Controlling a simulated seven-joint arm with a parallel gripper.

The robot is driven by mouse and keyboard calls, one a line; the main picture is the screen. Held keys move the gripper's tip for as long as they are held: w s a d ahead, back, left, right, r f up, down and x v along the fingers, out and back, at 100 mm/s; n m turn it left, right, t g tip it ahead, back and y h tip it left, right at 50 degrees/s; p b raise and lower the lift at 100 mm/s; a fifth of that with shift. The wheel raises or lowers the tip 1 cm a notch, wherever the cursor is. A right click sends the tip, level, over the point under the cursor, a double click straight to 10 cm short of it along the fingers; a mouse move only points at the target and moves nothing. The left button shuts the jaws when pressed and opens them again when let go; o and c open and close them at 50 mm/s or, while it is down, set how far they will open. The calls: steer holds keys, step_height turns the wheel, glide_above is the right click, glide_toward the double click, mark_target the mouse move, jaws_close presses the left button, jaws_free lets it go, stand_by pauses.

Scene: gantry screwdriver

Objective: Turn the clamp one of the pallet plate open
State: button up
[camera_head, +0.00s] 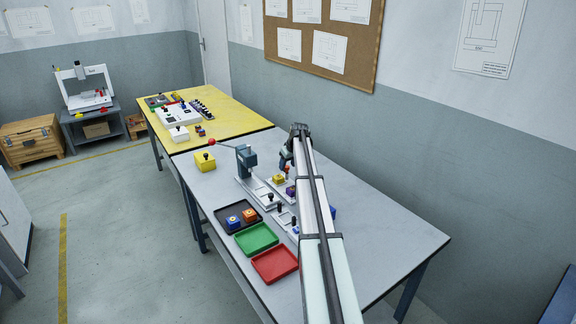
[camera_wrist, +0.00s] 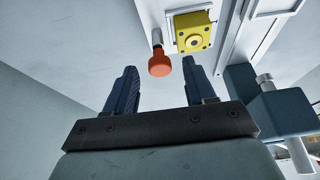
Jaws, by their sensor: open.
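My gripper (camera_wrist: 159,67) is open, its two dark fingers apart with nothing held. In the wrist view an orange-red clamp knob (camera_wrist: 160,65) on a short pale post shows in the gap between the fingertips; I cannot tell its depth or whether a finger touches it. Beside it, a yellow block (camera_wrist: 206,20) with a round centre sits on the pale pallet plate (camera_wrist: 229,50). The clamp's turn angle is unclear.
A grey press (camera_head: 246,160) with a red-knobbed lever (camera_head: 211,142) stands close left of my gripper. A black tray (camera_head: 221,213) with blue and orange blocks, a green tray (camera_head: 257,240) and a red tray (camera_head: 275,265) lie in front. The table's right side is clear.

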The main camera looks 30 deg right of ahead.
steer(key=v, duration=1.3)
steer(key=shift+r, duration=0.15)
steer(key=shift+s, duration=0.1)
